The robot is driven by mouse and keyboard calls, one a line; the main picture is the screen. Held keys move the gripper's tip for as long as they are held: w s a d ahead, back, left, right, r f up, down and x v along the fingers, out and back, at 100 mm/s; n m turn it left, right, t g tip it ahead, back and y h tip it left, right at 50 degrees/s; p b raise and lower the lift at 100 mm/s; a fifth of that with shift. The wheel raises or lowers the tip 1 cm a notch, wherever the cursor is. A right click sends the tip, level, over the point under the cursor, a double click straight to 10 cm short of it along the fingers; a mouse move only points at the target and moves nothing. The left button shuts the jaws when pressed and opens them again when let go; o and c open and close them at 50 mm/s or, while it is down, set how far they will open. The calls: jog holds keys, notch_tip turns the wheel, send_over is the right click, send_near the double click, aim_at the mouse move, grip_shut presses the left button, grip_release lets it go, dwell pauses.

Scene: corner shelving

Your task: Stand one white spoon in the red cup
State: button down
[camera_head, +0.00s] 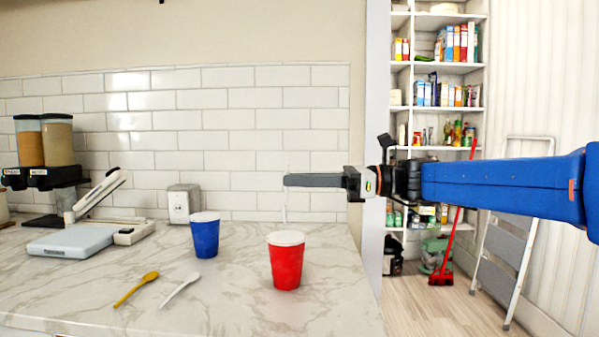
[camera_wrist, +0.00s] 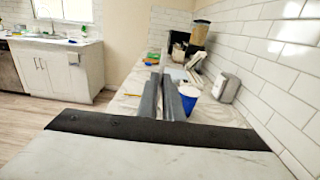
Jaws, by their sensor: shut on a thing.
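The red cup (camera_head: 285,264) stands upright on the marble counter, its pale top facing up. My gripper (camera_head: 287,180) reaches in from the right above it and is shut on a thin white spoon (camera_head: 285,208), which hangs upright with its lower end just above the cup's rim in the head view. Whether it is exactly over the opening cannot be told. Another white spoon (camera_head: 180,290) lies on the counter left of the cup.
A blue cup (camera_head: 205,236) stands left of the red one; it also shows in the wrist view (camera_wrist: 188,98). A yellow spoon (camera_head: 136,289) lies at the front left. A scale (camera_head: 71,243), dispensers (camera_head: 57,140) and a white box (camera_head: 184,204) stand farther back.

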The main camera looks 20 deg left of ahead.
notch_tip(320, 180, down, 8)
jog(key=shift+f, duration=0.25)
dwell(0.9)
jog(key=c, duration=1.8)
grip_release()
jog(key=shift+c, duration=0.2)
jog(key=v, duration=1.7)
jog(key=shift+w+d, duration=0.15)
jog(key=shift+d, duration=0.05)
